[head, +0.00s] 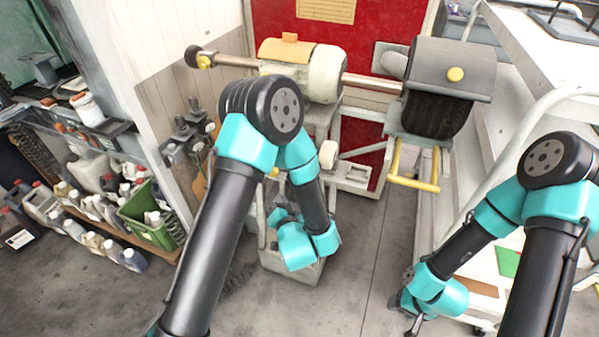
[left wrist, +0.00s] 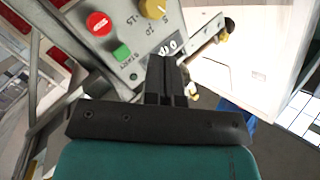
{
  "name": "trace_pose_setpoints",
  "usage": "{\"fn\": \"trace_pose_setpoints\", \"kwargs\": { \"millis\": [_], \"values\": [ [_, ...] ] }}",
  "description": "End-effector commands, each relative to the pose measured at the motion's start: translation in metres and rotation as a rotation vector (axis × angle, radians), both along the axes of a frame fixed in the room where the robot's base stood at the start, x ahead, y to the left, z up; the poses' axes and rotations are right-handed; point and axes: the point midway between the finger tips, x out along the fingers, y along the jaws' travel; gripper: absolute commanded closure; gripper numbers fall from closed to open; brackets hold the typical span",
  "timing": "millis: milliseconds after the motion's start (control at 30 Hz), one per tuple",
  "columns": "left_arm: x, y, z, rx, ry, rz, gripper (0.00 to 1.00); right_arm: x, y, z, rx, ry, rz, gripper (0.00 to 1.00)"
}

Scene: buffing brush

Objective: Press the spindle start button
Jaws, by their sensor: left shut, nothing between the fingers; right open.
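My left gripper (left wrist: 165,60) is shut and empty. Its tips show over the panel's lower edge, to the right of the green button; I cannot tell whether they touch the panel. In the head view my left arm hides the panel. My right gripper (head: 411,308) is open, low at the right, away from the machine.
The buffing machine's yellow-topped motor (head: 322,72) and dark brush (head: 437,112) under a grey hood (head: 455,62) stand at the back. A yellow bar (head: 414,181) juts out below the brush. Bottles and a green crate (head: 148,215) are at left. A white cart stands at right.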

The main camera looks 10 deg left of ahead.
Motion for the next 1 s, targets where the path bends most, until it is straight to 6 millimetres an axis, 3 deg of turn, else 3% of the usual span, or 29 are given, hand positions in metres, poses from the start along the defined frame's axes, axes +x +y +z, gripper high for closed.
{"fn": "trace_pose_setpoints", "kwargs": {
  "millis": [367,1000],
  "values": [
    [0.006,-0.001,-0.001,-0.004,0.000,-0.001,1.00,0.000,0.000,0.000,0.000,0.000,0.000,0.44],
    [0.073,-0.011,-0.001,-0.005,-0.001,0.000,1.00,0.000,0.000,0.000,0.000,0.000,0.000,0.44]
  ]
}}
